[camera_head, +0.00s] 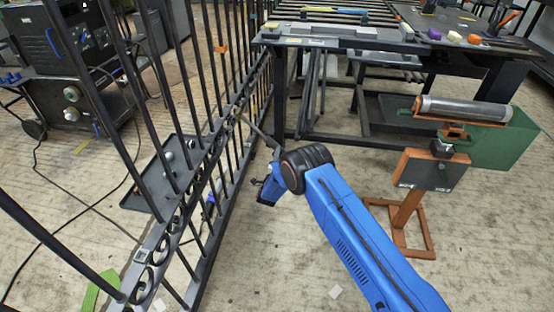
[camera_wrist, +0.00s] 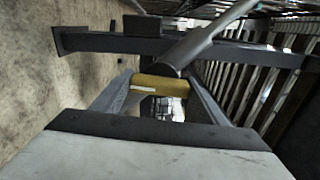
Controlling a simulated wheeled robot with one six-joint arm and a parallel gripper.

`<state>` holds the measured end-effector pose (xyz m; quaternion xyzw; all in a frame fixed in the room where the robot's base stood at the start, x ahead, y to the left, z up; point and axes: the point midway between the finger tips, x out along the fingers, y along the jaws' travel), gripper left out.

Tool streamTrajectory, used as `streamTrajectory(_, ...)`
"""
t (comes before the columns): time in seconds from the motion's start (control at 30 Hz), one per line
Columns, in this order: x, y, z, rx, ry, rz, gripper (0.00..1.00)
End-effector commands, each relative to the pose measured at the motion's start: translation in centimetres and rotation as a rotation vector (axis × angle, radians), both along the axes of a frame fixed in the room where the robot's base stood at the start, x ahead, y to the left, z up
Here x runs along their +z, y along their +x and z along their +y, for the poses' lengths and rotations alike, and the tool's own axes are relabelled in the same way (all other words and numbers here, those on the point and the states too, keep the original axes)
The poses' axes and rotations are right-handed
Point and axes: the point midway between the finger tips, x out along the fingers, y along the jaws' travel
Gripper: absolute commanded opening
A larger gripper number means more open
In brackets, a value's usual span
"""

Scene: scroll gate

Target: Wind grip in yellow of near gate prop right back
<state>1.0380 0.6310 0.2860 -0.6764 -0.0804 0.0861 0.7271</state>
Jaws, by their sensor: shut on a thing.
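The yellow grip (camera_wrist: 158,84) lies crosswise between the two fingers of my gripper (camera_wrist: 162,92) in the wrist view, and the jaws are shut on it. A grey rod (camera_wrist: 212,36) runs from the grip up to the right. In the head view a bent grey rod (camera_head: 258,133) comes off the black gate (camera_head: 226,118) and reaches down to my blue wrist. The grip and the fingertips are hidden there behind my arm. The gate has upright bars and a rail of scrolls. Its bars (camera_wrist: 245,85) also show at the right in the wrist view.
A dark workbench (camera_head: 350,42) with small coloured blocks stands behind my arm. An orange stand (camera_head: 408,215) with a dark box and a green box (camera_head: 490,143) are to the right. A grey tray (camera_head: 160,180) is at the gate's left. Floor in front is mostly clear.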

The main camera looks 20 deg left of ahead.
Motion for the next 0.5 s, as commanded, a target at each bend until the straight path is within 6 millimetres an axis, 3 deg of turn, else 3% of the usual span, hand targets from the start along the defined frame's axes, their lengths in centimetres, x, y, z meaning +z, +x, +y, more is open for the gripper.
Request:
streamTrajectory(0.47,-0.13,0.04,-0.13,-0.002,0.015,0.006,0.44)
streamTrajectory(0.5,-0.13,0.05,-0.14,-0.002,0.015,0.006,0.69)
